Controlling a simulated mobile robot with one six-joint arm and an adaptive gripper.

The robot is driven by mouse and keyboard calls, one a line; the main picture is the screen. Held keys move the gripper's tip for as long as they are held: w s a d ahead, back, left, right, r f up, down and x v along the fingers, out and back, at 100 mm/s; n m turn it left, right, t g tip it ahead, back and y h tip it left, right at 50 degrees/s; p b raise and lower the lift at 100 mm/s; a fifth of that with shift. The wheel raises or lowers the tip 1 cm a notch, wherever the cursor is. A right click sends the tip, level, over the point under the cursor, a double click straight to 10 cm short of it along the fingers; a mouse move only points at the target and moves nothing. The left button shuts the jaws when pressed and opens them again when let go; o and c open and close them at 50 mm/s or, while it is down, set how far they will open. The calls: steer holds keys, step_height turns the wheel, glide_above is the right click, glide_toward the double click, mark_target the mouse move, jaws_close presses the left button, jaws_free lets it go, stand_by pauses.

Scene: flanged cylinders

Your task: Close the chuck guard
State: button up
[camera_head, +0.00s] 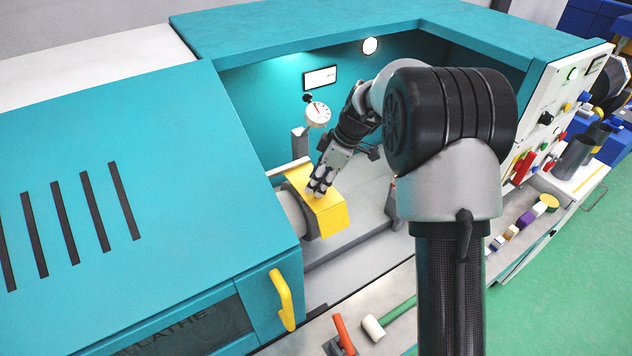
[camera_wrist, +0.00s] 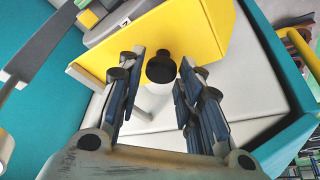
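The yellow chuck guard (camera_head: 331,219) sits in the lathe's work bay, beside a pale grey cylindrical part (camera_head: 290,211) at its left. Its bent plate shows a top and a front face; I cannot tell whether it is fully down. My gripper (camera_head: 319,188) is just over the guard's upper face, fingers pointing down; contact is unclear. In the wrist view, the guard (camera_wrist: 210,35) spans the top, behind the fingers. My gripper (camera_wrist: 166,64) shows its two fingers apart there. A white cylinder with a black end (camera_wrist: 160,68) shows between them; I cannot tell whether it is touched.
A white dial gauge (camera_head: 317,114) on a post stands behind the guard. The teal headstock cover (camera_head: 150,180) with a yellow handle (camera_head: 283,299) is at left. The control panel (camera_head: 565,100) is at right. An orange-handled tool (camera_head: 344,334) and a mallet (camera_head: 374,328) lie in front.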

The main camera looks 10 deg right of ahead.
steer(key=shift+o, duration=1.2)
steer(key=shift+r, duration=0.1)
steer(key=v, duration=1.2)
